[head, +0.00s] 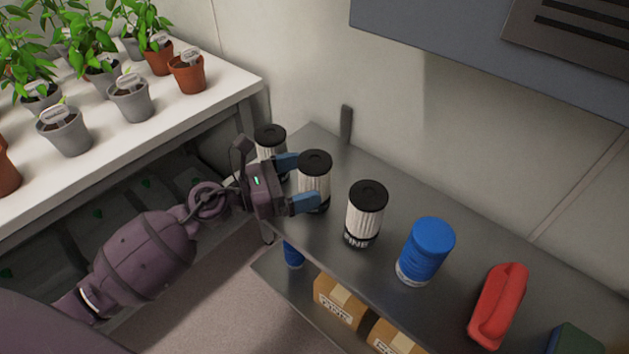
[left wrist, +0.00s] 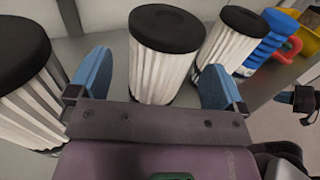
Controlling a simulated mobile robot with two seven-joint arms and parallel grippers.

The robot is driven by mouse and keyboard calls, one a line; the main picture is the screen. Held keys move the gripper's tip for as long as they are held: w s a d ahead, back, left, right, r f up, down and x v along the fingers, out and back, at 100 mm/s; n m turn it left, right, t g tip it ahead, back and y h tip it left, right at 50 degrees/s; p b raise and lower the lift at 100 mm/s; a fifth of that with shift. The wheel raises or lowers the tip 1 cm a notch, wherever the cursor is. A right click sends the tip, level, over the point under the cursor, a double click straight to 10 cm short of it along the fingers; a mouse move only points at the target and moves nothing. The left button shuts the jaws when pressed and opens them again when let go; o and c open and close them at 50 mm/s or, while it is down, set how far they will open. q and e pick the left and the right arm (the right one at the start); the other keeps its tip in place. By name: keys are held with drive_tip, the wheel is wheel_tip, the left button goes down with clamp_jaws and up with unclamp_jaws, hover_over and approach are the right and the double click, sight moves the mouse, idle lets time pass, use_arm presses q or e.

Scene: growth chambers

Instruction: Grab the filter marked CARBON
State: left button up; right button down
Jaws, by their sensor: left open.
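Three white pleated filters with black caps stand upright in a row on the grey metal shelf (head: 400,250). The middle filter (head: 315,178) is between the two blue fingers of my open left gripper (head: 297,182); it also shows between the fingers in the left wrist view (left wrist: 160,70). I cannot see whether the fingers touch it, and its label is hidden. The left filter (head: 270,143) stands behind the far finger, its label hidden. The right filter (head: 366,212) has a dark band whose lettering looks like FINE. No CARBON lettering is readable.
Right of the filters stand a blue canister (head: 427,250) and a red jug (head: 498,305). Cardboard boxes (head: 340,300) sit on the lower shelf. A white bench (head: 190,120) with potted plants is at left. A dark part, perhaps my right gripper (left wrist: 302,98), shows at the wrist view's edge.

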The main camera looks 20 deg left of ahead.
use_arm(q)
drive_tip(key=shift+x, duration=1.25)
drive_tip(key=shift+c, duration=0.3)
drive_tip(key=c, duration=1)
